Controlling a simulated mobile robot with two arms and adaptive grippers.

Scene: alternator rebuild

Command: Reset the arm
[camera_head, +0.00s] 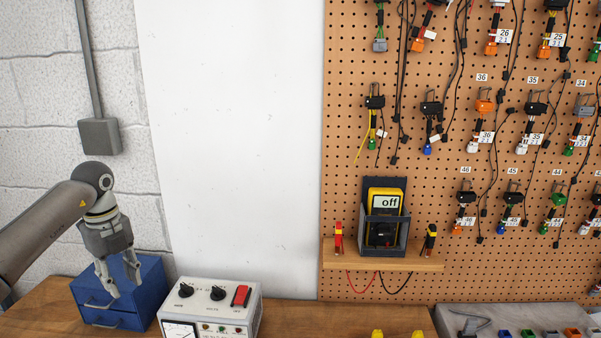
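My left gripper (119,284) comes in from the left, high over the bench, and points down. Its two fingers are spread with a gap between them and nothing shows in it. It overlaps the blue drawer box (147,272) in the picture; whether it touches the box cannot be told. My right gripper is not in view.
A white tester box (217,303) with knobs and a red switch stands beside the blue box. A multimeter (383,207) reading "off" sits on a wooden shelf (334,258) on the pegboard, among hanging connectors. A grey tray (507,314) is at the right. Bench wood (295,318) is bare mid-front.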

